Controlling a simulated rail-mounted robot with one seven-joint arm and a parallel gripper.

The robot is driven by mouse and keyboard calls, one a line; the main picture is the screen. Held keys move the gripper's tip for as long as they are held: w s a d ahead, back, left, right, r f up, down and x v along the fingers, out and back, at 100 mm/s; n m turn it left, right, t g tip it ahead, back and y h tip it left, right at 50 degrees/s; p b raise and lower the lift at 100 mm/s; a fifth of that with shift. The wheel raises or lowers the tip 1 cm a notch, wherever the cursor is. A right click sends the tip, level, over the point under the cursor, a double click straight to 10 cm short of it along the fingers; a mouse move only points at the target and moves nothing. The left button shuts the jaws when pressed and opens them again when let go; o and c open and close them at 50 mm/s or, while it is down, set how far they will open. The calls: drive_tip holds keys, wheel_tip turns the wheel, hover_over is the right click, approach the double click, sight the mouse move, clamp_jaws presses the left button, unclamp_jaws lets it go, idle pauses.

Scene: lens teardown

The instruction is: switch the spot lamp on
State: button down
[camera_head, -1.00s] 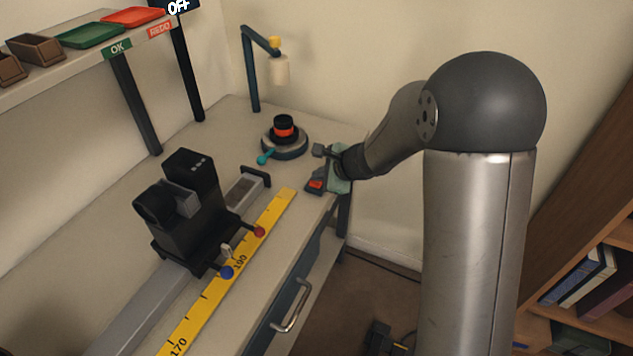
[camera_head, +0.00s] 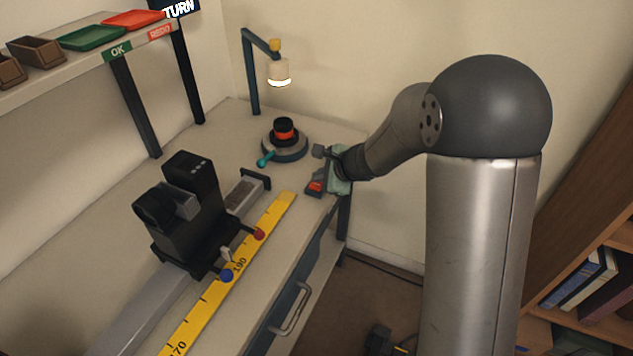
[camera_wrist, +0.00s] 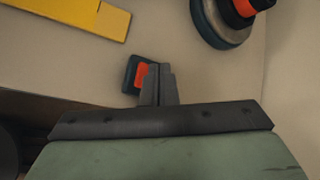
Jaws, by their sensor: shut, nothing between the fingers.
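The spot lamp (camera_head: 279,72) hangs from a dark blue bent post at the back of the bench, and the underside of its shade glows. A small dark switch box with a red-orange rocker (camera_head: 315,186) sits near the bench's right edge. In the wrist view the rocker (camera_wrist: 142,76) shows just left of my fingertips, which partly cover the box. My gripper (camera_head: 325,178) is shut and empty, right at the switch. I cannot tell whether the fingertips touch the rocker.
A round stand (camera_head: 285,146) with a black and orange part and a teal lever is just behind my gripper. A yellow ruler (camera_head: 232,270) and a black device (camera_head: 188,212) on a rail lie to the left. A shelf with trays (camera_head: 92,37) is at upper left.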

sight(320, 186)
drive_tip(key=shift+r+p, duration=2.35)
drive_tip(key=shift+r, duration=0.7)
